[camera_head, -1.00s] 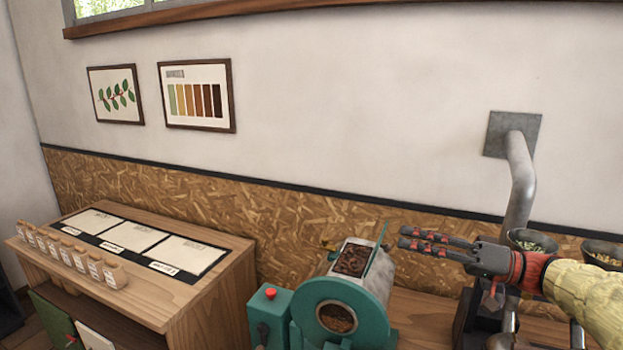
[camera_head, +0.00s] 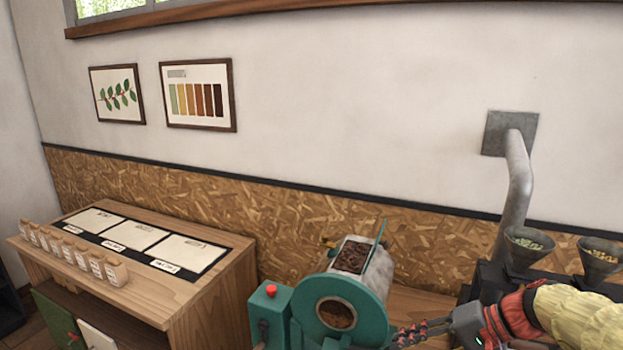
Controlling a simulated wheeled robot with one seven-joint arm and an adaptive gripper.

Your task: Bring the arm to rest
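My gripper (camera_head: 408,335) is low in the head view, just right of the teal roaster (camera_head: 370,314). Its dark fingers with red marks point left. They overlap the roaster's lower right edge in the picture, and I cannot tell whether they touch it. The fingers look small and blurred, so how far apart they are is unclear. I see nothing held. My arm, in a yellow sleeve with a red cuff, comes in from the right edge.
The roaster's hopper (camera_head: 352,256) holds dark beans. Two funnels (camera_head: 529,250) with beans stand on a dark machine at right, below a grey wall pipe (camera_head: 519,180). A wooden cabinet (camera_head: 215,270) at left bears several labelled jars (camera_head: 75,250) and cards.

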